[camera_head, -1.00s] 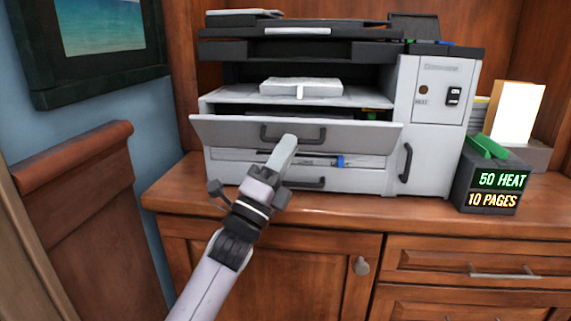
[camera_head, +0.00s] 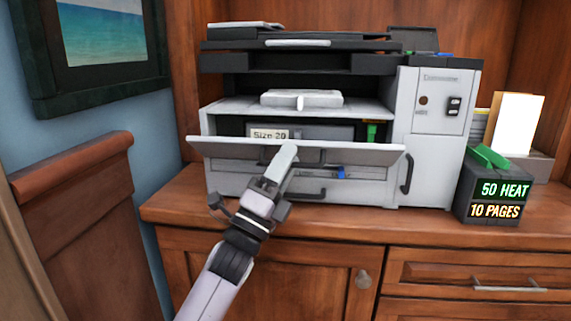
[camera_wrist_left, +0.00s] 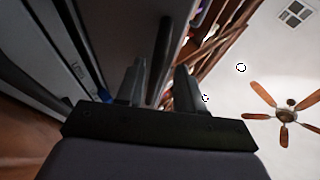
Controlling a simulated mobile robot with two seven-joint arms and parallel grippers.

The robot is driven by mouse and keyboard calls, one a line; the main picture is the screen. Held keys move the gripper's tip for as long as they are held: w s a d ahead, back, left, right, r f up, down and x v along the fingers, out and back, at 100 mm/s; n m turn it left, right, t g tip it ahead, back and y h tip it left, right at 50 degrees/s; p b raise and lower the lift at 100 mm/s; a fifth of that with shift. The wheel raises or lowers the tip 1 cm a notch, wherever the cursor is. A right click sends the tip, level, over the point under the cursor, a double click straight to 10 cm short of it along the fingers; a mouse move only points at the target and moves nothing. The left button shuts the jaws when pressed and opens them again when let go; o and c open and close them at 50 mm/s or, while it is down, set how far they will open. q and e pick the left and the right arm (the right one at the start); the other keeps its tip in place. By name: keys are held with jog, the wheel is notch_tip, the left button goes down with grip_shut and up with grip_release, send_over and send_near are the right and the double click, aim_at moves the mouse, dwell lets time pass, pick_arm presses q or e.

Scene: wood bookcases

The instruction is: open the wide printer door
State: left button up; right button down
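The wide printer door (camera_head: 352,153) is a light grey panel across the front of the printer. It is tilted outward and partly open, with its top edge leaning forward. Behind it a label reading "Size 20" and a green part show inside. My right gripper is not in view.
A lower drawer with a dark handle (camera_head: 308,193) lies beneath the door. To the right are a narrow door with a vertical handle (camera_head: 406,174) and a display box (camera_head: 495,196) reading "50 HEAT" and "10 PAGES". The wooden counter (camera_head: 172,203) is clear at left.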

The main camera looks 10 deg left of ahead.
pick_arm(q)
jog(key=v, duration=0.7)
jog(key=shift+p, duration=0.3)
jog(key=shift+a, duration=0.1)
